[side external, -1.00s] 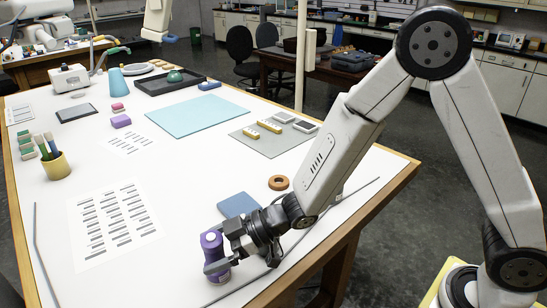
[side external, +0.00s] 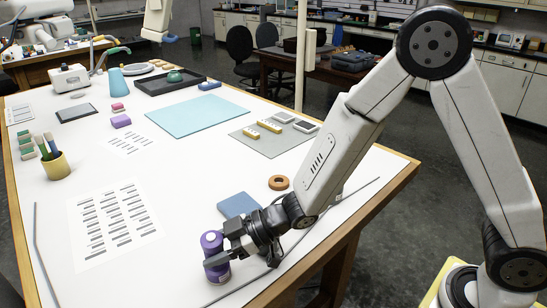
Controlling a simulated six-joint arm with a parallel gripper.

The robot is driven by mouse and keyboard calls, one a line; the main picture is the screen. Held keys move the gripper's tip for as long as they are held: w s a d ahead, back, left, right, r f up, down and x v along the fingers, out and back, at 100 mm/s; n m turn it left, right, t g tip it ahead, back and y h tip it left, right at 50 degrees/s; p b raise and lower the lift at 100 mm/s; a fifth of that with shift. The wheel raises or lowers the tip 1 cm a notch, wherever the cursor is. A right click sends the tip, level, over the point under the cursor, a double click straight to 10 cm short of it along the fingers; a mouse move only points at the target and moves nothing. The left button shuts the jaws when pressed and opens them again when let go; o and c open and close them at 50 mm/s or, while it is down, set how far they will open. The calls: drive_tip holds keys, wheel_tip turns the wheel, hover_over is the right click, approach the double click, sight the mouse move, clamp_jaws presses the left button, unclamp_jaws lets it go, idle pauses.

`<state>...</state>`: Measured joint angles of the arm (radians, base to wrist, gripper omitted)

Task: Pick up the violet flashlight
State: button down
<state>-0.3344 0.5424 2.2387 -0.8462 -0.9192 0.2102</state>
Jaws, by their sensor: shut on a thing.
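The violet flashlight (side external: 214,246) stands upright on the white table near its front edge, at the lower middle of the side external view. My gripper (side external: 217,254) reaches it from the right, low over the table, and is shut on it. One dark finger crosses the front of the flashlight and hides part of its body. The far finger is mostly hidden behind it. I cannot tell whether the flashlight's base touches the table.
A blue block (side external: 239,205) lies just behind my gripper, with a brown ring (side external: 278,182) farther right. A printed sheet (side external: 115,224) lies left of the flashlight. A brush cup (side external: 56,166) stands far left. A thin grey rod (side external: 235,287) runs along the front edge.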

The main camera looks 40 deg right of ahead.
drive_tip(key=shift+r, duration=0.15)
drive_tip(key=shift+r, duration=4.9)
drive_tip(key=shift+w+d+r, duration=0.1)
drive_tip(key=shift+d+r, duration=0.3)
drive_tip(key=s+d+r, duration=0.2)
drive_tip(key=d+r, duration=0.6)
drive_tip(key=d, duration=0.5)
drive_tip(key=shift+s+r+m, duration=0.2)
drive_tip(key=shift+r+m, duration=0.1)
drive_tip(key=shift+r, duration=0.05)
drive_tip(key=shift+f, duration=0.1)
